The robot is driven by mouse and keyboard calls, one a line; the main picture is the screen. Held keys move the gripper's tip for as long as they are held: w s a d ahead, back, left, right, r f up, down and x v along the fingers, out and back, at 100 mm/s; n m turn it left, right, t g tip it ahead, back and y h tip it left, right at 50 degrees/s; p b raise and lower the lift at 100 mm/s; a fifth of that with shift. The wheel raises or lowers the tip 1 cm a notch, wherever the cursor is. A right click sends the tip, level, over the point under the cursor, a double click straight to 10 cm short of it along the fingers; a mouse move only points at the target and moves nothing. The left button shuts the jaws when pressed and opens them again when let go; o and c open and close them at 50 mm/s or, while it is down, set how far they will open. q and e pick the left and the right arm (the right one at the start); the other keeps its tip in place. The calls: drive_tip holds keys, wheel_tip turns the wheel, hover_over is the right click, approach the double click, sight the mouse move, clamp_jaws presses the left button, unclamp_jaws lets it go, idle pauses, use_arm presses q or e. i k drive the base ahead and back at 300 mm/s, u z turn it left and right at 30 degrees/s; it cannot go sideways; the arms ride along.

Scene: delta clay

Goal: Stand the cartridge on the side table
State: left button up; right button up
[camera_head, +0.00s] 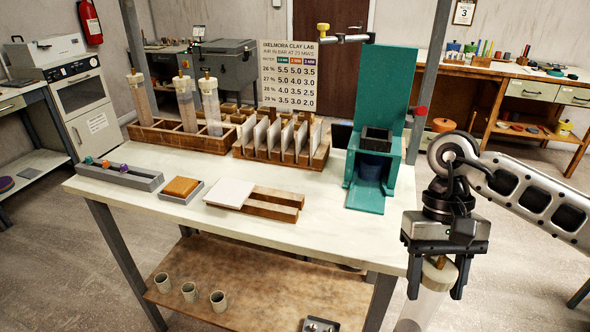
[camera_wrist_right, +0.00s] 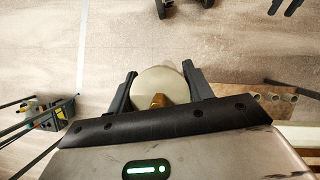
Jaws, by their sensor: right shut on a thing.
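My right gripper (camera_head: 436,284) is at the lower right of the head view, beyond the right edge of the workbench. It is shut on a cartridge (camera_head: 427,300), a clear tube with a cream cap that hangs roughly upright below the fingers; its lower end is cut off by the frame. In the right wrist view the round cream cap (camera_wrist_right: 160,82) with a brass-coloured tip sits between the two fingers (camera_wrist_right: 158,76). I cannot tell which surface is the side table. My left gripper is not in view.
The workbench (camera_head: 320,232) holds a wooden rack (camera_head: 180,137) with several similar cartridges, a slab rack (camera_head: 283,150), a sign and a teal press (camera_head: 385,125). Cups (camera_head: 189,291) stand on its lower shelf. A wooden bench (camera_head: 487,120) stands back right. Open floor lies right of the workbench.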

sight(318, 216)
drive_tip(key=z, duration=1.6)
drive_tip(key=k, duration=1.05)
drive_tip(key=u, duration=1.65)
drive_tip(key=i, duration=0.5)
drive_tip(key=z, duration=0.05)
